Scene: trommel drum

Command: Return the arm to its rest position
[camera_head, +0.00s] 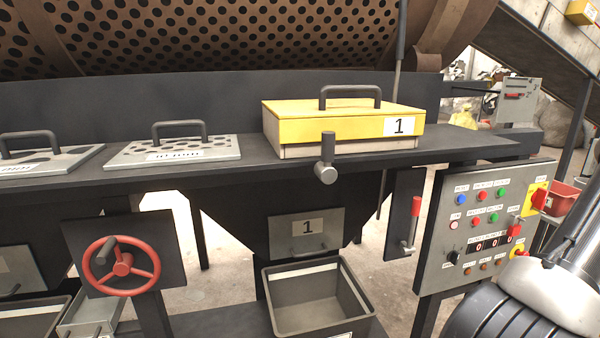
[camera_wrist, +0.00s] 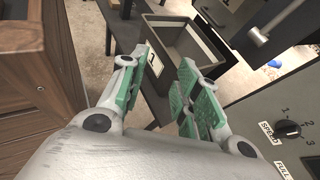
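My gripper (camera_wrist: 162,90) shows in the wrist view with its two green-padded fingers spread apart and nothing between them. Beyond the fingertips is an open grey bin (camera_wrist: 185,40) with a white label. In the head view only part of my arm shows at the lower right, beside the control panel (camera_head: 478,225); the gripper itself is not visible there. The panel's lower part, with a black speed knob (camera_wrist: 288,130), is close on the right in the wrist view.
A yellow-topped box marked 1 (camera_head: 345,125) sits on the dark shelf, left of the panel. Below stand a grey bin (camera_head: 350,292) and a red handwheel (camera_head: 121,266). A lever with a red grip (camera_head: 411,222) hangs beside the panel. A wooden cabinet (camera_wrist: 35,65) fills the wrist view's left.

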